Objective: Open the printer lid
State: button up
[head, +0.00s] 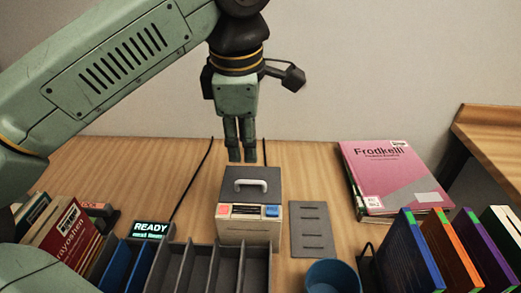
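The printer (249,228) is a small box with a cream front on the table, with a red and a blue button on the front. Its dark grey lid (265,204) lies flat and closed on top and carries a pale handle (250,185). My gripper (241,157) points down behind and above the lid in the head view, apart from the handle. Its two fingers are close together with nothing between them.
A grey slotted plate (312,230) lies right of the printer. Grey dividers (228,266) and a blue cup (333,277) stand in front. A READY display (150,229) is at left. Books stand at both sides; a pink book (394,178) lies at back right.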

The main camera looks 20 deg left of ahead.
aim_at(248, 181)
jog(key=f, duration=0.3)
jog(key=w+f+p, duration=0.1)
jog(key=f, duration=0.3)
jog(key=w+f, duration=0.1)
jog(key=f, duration=0.2)
jog(key=shift+w+a+f+p, duration=0.2)
jog(key=shift+a+f+p, duration=0.05)
jog(key=shift+p, duration=0.05)
jog(key=shift+c, duration=0.2)
grip_shut()
dwell(0.4)
